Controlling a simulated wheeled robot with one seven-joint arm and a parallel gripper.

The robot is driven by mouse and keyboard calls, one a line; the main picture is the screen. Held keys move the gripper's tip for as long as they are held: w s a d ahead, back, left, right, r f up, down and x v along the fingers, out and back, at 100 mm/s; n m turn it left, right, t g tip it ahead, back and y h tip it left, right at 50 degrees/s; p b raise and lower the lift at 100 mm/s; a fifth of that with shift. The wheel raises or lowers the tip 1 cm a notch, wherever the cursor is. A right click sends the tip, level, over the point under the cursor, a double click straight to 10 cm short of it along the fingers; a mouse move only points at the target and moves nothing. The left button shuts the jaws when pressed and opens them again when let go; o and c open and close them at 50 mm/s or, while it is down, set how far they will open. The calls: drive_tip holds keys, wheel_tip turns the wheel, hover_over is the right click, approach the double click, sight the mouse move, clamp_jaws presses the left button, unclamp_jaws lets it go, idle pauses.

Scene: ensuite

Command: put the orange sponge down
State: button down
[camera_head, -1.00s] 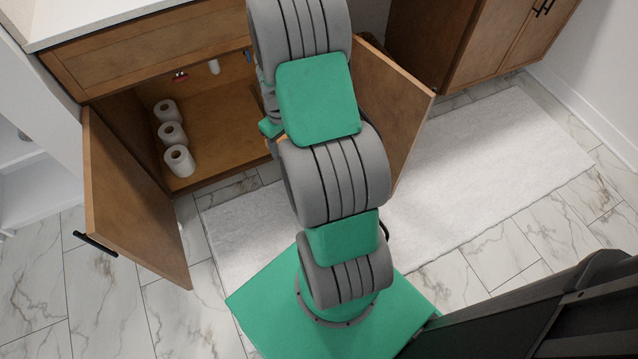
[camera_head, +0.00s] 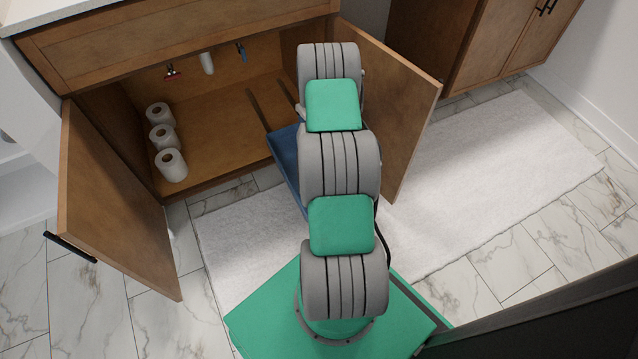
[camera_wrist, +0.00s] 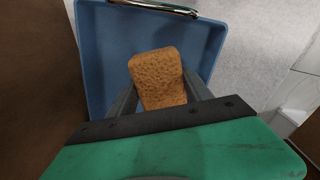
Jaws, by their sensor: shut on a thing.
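The orange sponge (camera_wrist: 158,78) is between the two fingers of my gripper (camera_wrist: 160,92) in the wrist view. My gripper is shut on it. Behind the sponge in that view is a blue tray (camera_wrist: 97,60) with raised walls and a shiny metal handle (camera_wrist: 160,7) at its far edge. I cannot tell whether the sponge touches the tray floor. In the head view the blue tray (camera_head: 286,155) shows at the cabinet's front, partly hidden by my arm. The sponge and my gripper are hidden there.
The cabinet (camera_head: 215,130) is open, with several white paper rolls (camera_head: 165,137) at its left side. Its left door (camera_head: 110,205) and right door (camera_head: 385,100) both swing outward. A white mat (camera_head: 480,180) covers the floor at right.

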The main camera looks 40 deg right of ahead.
drive_tip(key=f, duration=0.1)
drive_tip(key=w+d+f+b, duration=0.1)
drive_tip(key=f, duration=0.1)
drive_tip(key=w+d+f, duration=0.1)
drive_tip(key=shift+w+f, duration=0.15)
drive_tip(key=shift+w, duration=0.05)
drive_tip(key=f+b, duration=0.1)
drive_tip(key=f, duration=0.2)
drive_tip(key=shift+w+d+f+b, duration=0.15)
drive_tip(key=shift+d+b, duration=0.05)
drive_tip(key=shift+b, duration=0.2)
drive_tip(key=shift+c, duration=2.2)
unclamp_jaws()
